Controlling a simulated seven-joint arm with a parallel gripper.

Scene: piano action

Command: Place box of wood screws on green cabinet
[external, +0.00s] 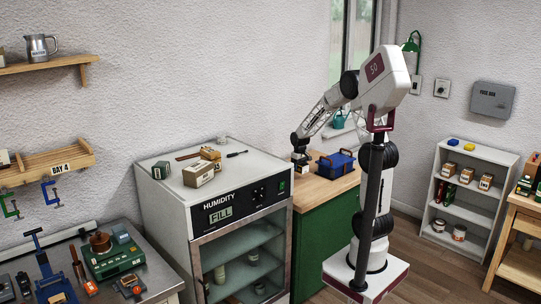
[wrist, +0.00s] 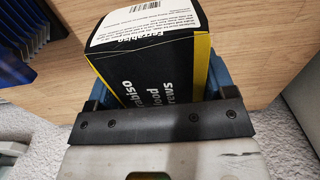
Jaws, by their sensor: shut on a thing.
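The box of wood screws (wrist: 150,62) is black with yellow edges and a white printed end. In the wrist view it sits between the blue fingers of my gripper (wrist: 158,85), which is shut on it. In the external view my gripper (external: 300,148) is low over the left part of the green cabinet's wooden top. The box is small and dark there, and I cannot tell whether it touches the top. The green cabinet (external: 322,232) stands between the humidity cabinet and my base. Its wooden top (external: 318,190) also fills much of the wrist view (wrist: 255,40).
The humidity cabinet (external: 240,215), with boxes and tools on top, adjoins on the left. The front of the wooden top is clear. A window (external: 352,50) is behind.

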